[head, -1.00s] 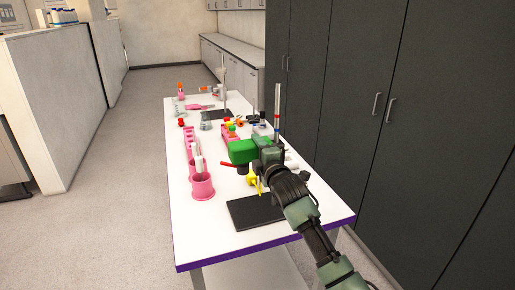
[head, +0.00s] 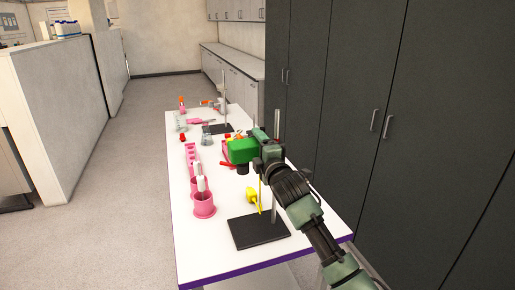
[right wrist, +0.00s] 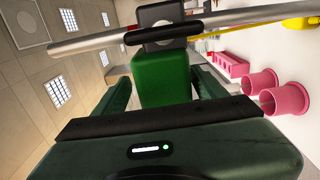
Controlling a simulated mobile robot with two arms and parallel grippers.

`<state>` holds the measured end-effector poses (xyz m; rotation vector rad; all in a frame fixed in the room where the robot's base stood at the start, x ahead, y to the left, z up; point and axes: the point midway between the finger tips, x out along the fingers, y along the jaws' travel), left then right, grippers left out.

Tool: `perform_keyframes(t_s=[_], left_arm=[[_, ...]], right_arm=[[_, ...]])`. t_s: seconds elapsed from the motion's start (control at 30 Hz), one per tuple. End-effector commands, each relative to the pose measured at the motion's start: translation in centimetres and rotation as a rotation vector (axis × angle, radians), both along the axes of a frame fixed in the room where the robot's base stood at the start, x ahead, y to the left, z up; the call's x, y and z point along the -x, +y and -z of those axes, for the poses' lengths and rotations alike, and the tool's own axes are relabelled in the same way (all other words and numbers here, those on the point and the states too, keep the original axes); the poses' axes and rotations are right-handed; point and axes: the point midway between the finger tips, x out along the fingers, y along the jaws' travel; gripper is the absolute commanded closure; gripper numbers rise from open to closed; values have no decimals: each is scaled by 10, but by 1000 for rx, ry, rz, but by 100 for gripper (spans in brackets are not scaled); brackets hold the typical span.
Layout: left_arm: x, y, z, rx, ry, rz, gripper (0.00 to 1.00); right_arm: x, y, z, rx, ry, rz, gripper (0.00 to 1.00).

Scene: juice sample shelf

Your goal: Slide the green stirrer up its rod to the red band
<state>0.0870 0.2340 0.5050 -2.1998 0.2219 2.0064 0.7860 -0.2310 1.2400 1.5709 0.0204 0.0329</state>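The green stirrer (head: 243,150) is a green block with a dark clamp around a thin upright rod (head: 277,122). The rod stands on a black base plate (head: 258,231) at the table's near end. My right gripper (head: 264,152) is shut on the stirrer, well above the plate. In the right wrist view the green block (right wrist: 163,82) sits between my fingers, and its clamp (right wrist: 160,24) encircles the metal rod (right wrist: 90,42). I cannot make out the red band now; my gripper covers part of the rod. My left gripper is not in view.
Pink cups (head: 204,206) stand left of the base plate. A yellow item (head: 251,195) is close to the rod. A second rod stand (head: 224,100) and small labware are farther back. Dark cabinets (head: 350,100) line the right side.

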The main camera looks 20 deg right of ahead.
Motion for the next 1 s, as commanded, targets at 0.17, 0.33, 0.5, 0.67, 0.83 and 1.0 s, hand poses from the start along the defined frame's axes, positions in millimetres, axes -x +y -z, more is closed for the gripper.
perform_keyframes(t_s=[0.17, 0.33, 0.5, 0.67, 0.83, 1.0], left_arm=[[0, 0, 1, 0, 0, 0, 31], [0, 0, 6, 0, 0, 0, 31], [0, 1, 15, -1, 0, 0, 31], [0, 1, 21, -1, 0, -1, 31], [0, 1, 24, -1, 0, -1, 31], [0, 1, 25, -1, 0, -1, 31]], right_arm=[[1, 0, 3, 0, 4, -1, 28], [14, 0, 5, 1, 4, -1, 28], [39, -1, 6, 2, 3, -1, 28], [61, -2, 4, 2, 1, -1, 28], [75, -3, 2, 0, 1, -1, 28], [79, -3, 1, 0, 1, 0, 28]])
